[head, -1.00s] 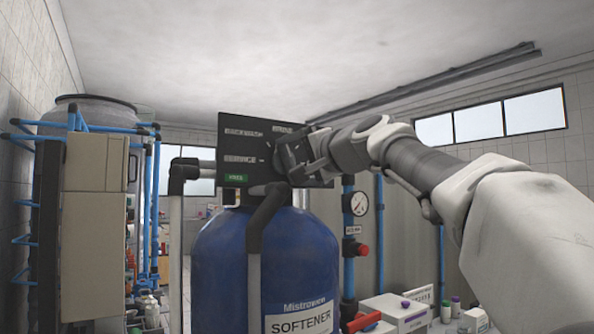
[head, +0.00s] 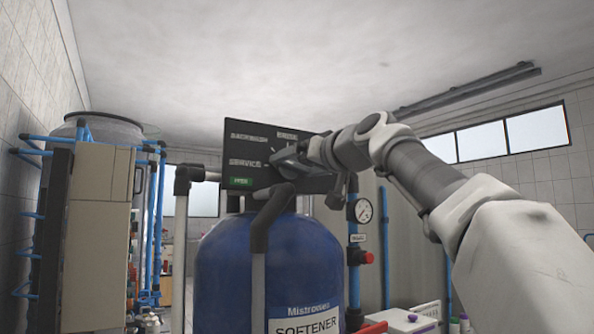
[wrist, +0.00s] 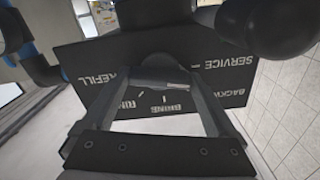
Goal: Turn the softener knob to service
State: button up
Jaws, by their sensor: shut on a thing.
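The softener's dark control panel (head: 240,152) stands above the blue softener tank (head: 260,262). Its SERVICE and BACKWASH labels are on the left. My gripper (head: 293,160) reaches it from the right. In the wrist view the panel (wrist: 95,68) appears upside down, with SERVICE at the right and REFILL at the left. The dark bar-shaped knob (wrist: 160,80) lies between the fingertips of my gripper (wrist: 163,76), which is shut on it. The white mark on the knob is at its right end, toward the SERVICE and BACKWASH side; its exact alignment is hard to tell.
Dark pipes (head: 268,220) rise in front of the tank. A pressure gauge (head: 363,211) and red valve (head: 366,258) are right of it, below my arm. A beige cabinet (head: 98,235) with blue pipes stands at the left.

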jog(key=shift+n, duration=1.2)
jog(key=shift+b, duration=0.3)
jog(key=o, duration=1)
jog(key=b+v, duration=0.4)
jog(key=v, duration=1.3)
jog(key=shift+s+d, duration=0.2)
